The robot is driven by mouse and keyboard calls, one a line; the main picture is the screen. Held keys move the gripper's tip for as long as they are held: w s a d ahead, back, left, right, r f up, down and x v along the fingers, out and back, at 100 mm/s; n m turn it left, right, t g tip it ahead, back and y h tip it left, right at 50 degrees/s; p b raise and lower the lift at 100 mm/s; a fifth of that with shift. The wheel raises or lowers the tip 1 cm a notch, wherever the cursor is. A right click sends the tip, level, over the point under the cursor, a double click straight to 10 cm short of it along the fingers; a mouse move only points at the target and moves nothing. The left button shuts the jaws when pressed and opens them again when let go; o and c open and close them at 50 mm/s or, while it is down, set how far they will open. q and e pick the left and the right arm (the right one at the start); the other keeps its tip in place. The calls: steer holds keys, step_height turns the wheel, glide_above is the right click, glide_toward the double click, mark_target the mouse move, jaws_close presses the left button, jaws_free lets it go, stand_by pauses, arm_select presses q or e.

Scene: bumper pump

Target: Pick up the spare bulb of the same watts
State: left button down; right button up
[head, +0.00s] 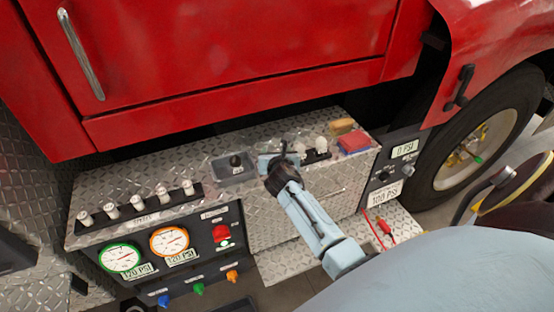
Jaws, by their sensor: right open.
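My right gripper (281,158) is over the right half of the diamond-plate ledge, reached by my arm from the lower right. It is open; its jaws are small in view and I see nothing held between them. Small whitish bulbs (321,145) stand on a dark strip just right of and behind the gripper, partly hidden by it. Several more whitish bulbs (137,202) stand in a row on a dark rack (152,211) at the ledge's left. Watt markings are too small to read. My left gripper is not in view.
A small grey tray (233,169) with a black knob-like item is left of the gripper. A red cloth-like block (354,142) and a tan block (342,126) lie at the right. Gauges (120,258) face front below. The red truck body (230,60) rises behind the ledge.

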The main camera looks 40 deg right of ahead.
steer(key=c, duration=1.1)
